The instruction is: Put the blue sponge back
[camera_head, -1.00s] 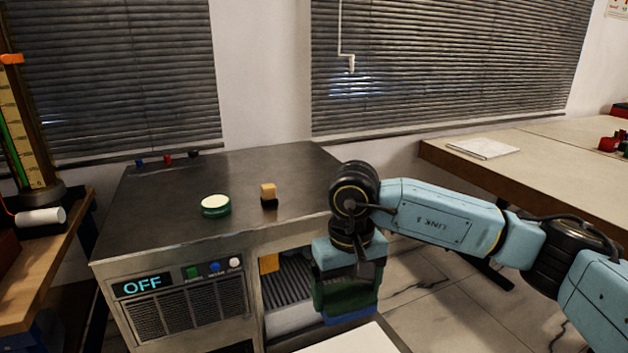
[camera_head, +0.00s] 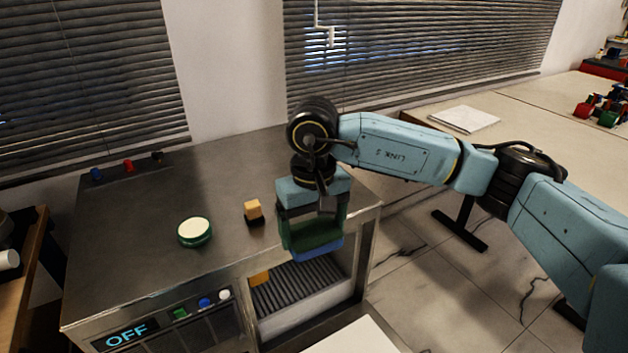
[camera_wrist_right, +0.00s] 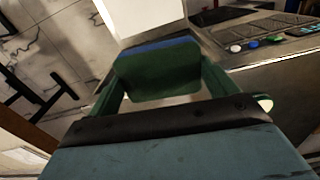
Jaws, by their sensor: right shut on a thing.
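The blue sponge (camera_head: 318,250) has a dark green upper layer and a blue lower face. My right gripper (camera_head: 311,228) points down and is shut on it. In the head view it hangs at the right front of the steel bench (camera_head: 150,215), in front of part of the open bay (camera_head: 300,285). The right wrist view shows the sponge's green side with a blue edge (camera_wrist_right: 160,46) between my fingers. Whether the sponge touches the bench edge I cannot tell. My left gripper is not in view.
On the bench top stand a green tin with a cream top (camera_head: 195,232) and a yellow-topped block (camera_head: 253,210). A yellow tab (camera_head: 259,278) hangs at the bay. The front panel reads OFF (camera_head: 127,335). A white board (camera_head: 355,338) lies at the bottom.

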